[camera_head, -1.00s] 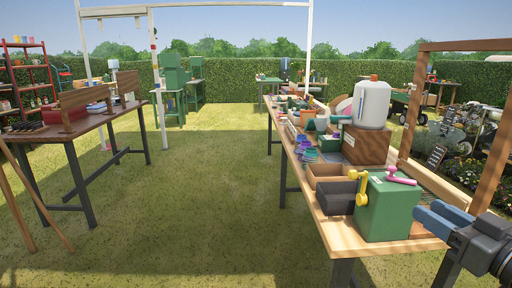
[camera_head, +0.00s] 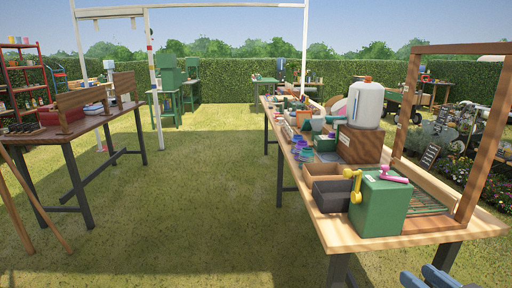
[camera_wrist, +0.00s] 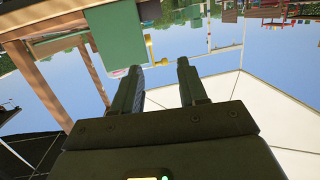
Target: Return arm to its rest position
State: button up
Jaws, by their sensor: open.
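My gripper (camera_wrist: 160,66) is open, with its two dark fingers apart and nothing between them in the wrist view. In the head view, only the blue-grey end of my gripper (camera_head: 430,279) shows at the bottom edge, right of the middle. It is low, in front of the near end of the long wooden table (camera_head: 350,240). The rest of my arm is out of the head view. The wrist view is upside down and shows a green box (camera_wrist: 118,38) beyond the fingers.
The table carries a green box (camera_head: 380,205) with pink and yellow tools, a grey bin (camera_head: 331,194), a white tank (camera_head: 367,104) and a wooden frame (camera_head: 488,165). Another workbench (camera_head: 60,139) stands at left. The grass between is clear.

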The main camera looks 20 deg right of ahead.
jog(key=s+a+y+p, duration=0.1)
jog(key=s+a, duration=0.8)
jog(key=s, duration=0.3)
jog(key=s+a+f+n+g+y+p, duration=0.1)
jog(key=s+a, duration=0.7)
jog(key=s, duration=0.4)
jog(key=shift+a, duration=0.35)
jog(key=shift+f, duration=0.15)
